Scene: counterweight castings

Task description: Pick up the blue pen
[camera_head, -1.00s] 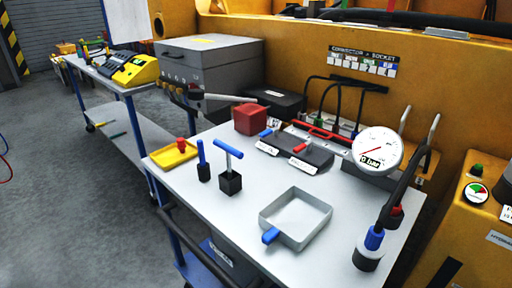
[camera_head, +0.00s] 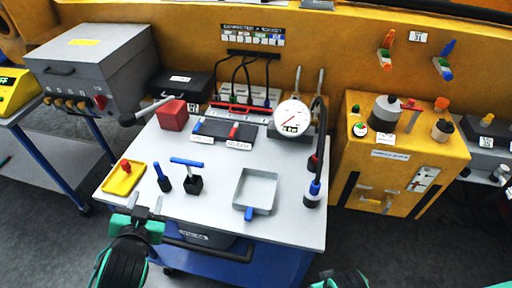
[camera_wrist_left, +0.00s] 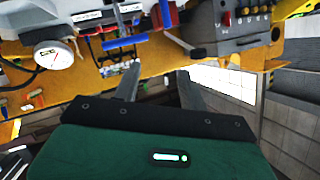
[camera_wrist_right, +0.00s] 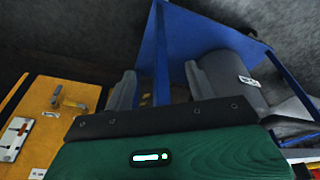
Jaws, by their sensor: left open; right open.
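A slim blue upright piece in a small black base, which looks like the blue pen (camera_head: 162,177), stands near the table's front left in the head view. It is between the yellow tray (camera_head: 123,178) and a blue T-handle on a black block (camera_head: 193,184). My left gripper (camera_head: 145,203) is open and empty at the table's front edge, nearer to me than the pen. Its two apart fingers (camera_wrist_left: 158,78) show in the left wrist view. My right gripper's fingers (camera_wrist_right: 160,84) are apart and empty in the right wrist view; the head view shows only its green housing.
A grey square tray with a blue handle (camera_head: 256,188), a red block (camera_head: 172,115) and a round gauge (camera_head: 292,118) share the table (camera_head: 220,213). A yellow cabinet (camera_head: 400,150) stands to the right. Bare tabletop lies around the pen's base.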

